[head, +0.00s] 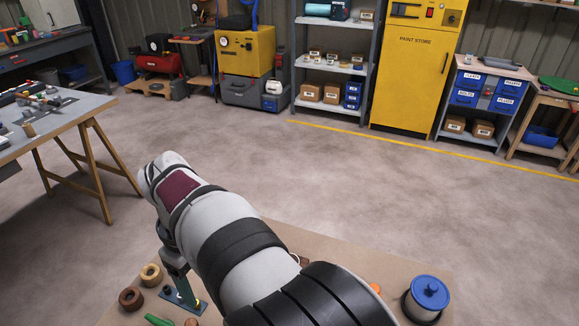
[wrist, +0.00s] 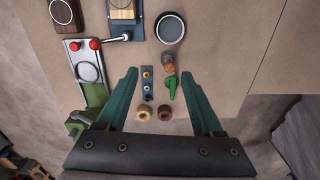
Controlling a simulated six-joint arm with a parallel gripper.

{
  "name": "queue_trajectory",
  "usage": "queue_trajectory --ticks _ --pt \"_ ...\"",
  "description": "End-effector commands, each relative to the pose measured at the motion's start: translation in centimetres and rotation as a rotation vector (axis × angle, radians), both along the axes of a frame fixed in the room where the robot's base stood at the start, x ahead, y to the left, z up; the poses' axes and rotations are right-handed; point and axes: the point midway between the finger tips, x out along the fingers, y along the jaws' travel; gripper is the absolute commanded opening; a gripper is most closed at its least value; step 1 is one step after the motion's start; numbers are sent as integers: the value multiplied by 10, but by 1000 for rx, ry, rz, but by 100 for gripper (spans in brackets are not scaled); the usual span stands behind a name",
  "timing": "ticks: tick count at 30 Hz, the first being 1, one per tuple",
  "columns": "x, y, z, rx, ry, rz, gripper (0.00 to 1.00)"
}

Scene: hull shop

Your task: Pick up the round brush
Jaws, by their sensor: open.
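I cannot tell for sure which thing is the round brush. A small brown round piece (wrist: 168,62) in the wrist view may be it; it stands on the bench just above a green piece (wrist: 171,86). My gripper (wrist: 159,75) is open, its two green fingers apart on either side of these pieces, with nothing held between them. A narrow dark block with small round fittings (wrist: 147,84) lies to their left, also between the fingers. In the head view my arm hides much of the bench.
A tan ring (wrist: 144,113) and a brown ring (wrist: 165,114) lie close to the gripper. A dark round dish (wrist: 170,28) and a plate with red knobs (wrist: 88,70) are farther up.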

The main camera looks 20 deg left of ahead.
Motion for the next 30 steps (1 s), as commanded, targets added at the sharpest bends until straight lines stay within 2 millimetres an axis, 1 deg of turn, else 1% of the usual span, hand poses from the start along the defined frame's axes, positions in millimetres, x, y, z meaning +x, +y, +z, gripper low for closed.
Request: queue_trajectory --ticks 1,2,3,5,8,9,11,15,18,23,27,30 --pt "-15 25 -11 -4 -5 109 68" --pt "-21 36 -15 -4 -9 159 68" --pt "-27 45 -18 -5 -13 205 68" --pt "-30 51 -21 -4 -17 236 68" --pt "-30 52 -23 -4 -17 239 68" --pt "-31 51 -28 -5 -16 238 68" --pt "-30 50 -43 -8 -14 238 68" --pt "-30 50 -85 -8 -12 235 68" --pt "-30 50 -109 -7 -14 234 68" --pt "-29 50 -130 -5 -15 232 68" --pt "-27 48 -158 -6 -13 232 68" --pt "-27 48 -174 -5 -15 231 68"
